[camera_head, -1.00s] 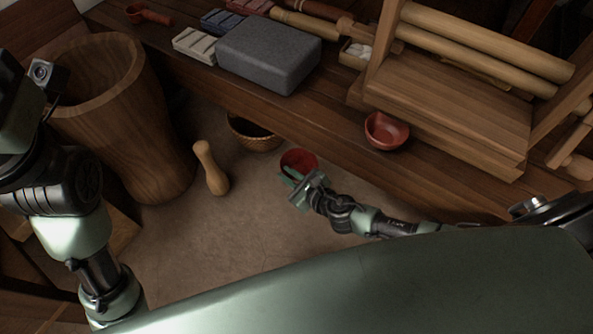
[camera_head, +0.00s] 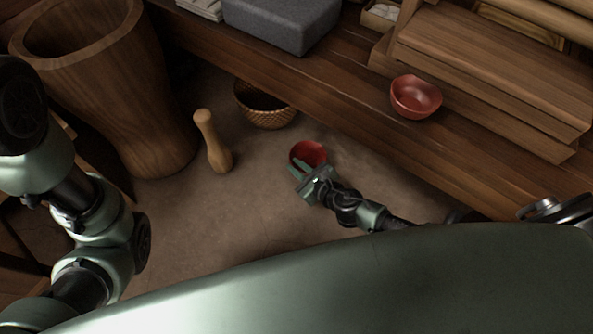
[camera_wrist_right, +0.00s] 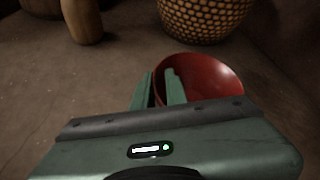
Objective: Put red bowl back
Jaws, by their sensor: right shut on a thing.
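A red bowl (camera_head: 311,153) is at my right gripper (camera_head: 304,176), low over the floor in front of the bench. In the right wrist view the red bowl (camera_wrist_right: 205,82) is tilted, with its opening partly toward the camera. The right gripper (camera_wrist_right: 160,88) is shut on the bowl's near left rim, one finger inside and one outside. Whether the bowl touches the floor I cannot tell. A second red bowl (camera_head: 416,97) sits on the bench (camera_head: 345,105), beside a wooden stand. My left arm shows at the left; its gripper is out of view.
A woven basket (camera_head: 265,105) stands on the floor just behind the held bowl. A wooden pestle (camera_head: 213,141) and a large wooden mortar (camera_head: 110,95) stand to the left. A grey stone block (camera_head: 283,22) and a wooden stand (camera_head: 490,75) are on the bench.

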